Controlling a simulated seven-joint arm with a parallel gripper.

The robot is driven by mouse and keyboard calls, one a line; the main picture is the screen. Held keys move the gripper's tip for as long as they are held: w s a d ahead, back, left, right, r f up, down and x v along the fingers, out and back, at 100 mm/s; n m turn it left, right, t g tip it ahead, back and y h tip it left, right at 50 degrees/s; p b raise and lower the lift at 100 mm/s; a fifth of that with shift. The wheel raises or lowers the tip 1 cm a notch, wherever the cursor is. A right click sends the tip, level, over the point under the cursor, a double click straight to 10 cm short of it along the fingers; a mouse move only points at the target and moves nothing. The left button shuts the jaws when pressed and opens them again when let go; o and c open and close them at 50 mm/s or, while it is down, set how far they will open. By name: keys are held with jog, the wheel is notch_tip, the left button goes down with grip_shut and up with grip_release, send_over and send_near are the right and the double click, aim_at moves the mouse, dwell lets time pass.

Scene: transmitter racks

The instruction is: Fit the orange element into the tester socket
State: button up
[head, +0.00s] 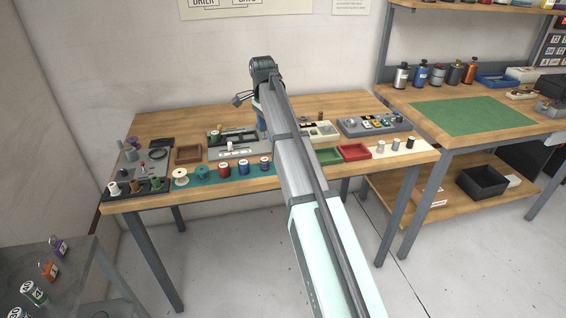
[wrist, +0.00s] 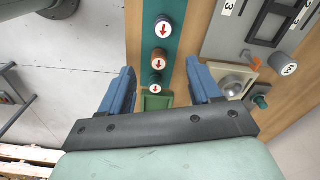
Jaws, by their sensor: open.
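An orange-brown element (wrist: 159,57) with a red arrow on its white top stands on a teal strip (wrist: 180,12) in the wrist view. My gripper (wrist: 160,66) is open, its two blue fingers apart, with this element between them in the picture. I cannot tell its height above the element, and nothing is held. In the head view the orange element is not visible, probably hidden by my arm. A beige unit (wrist: 240,68) with a silver round part lies beside the strip; it also shows in the head view (head: 328,131). I cannot tell which part is the tester socket.
A green tray (head: 326,157) and red tray (head: 354,152) lie right of my arm. A grey panel (head: 216,153), grey knobbed unit (head: 352,130) and brown tray (head: 188,154) share the bench.

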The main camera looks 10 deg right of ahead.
jog(key=d+r+m, duration=0.2)
jog(key=d+m, duration=0.2)
jog(key=d, duration=0.2)
jog(key=f, duration=1.3)
jog(key=shift+w+a+f, duration=0.15)
jog(key=shift+w+a, duration=0.05)
jog(key=shift+a, duration=0.05)
jog(key=shift+c, duration=0.2)
grip_shut()
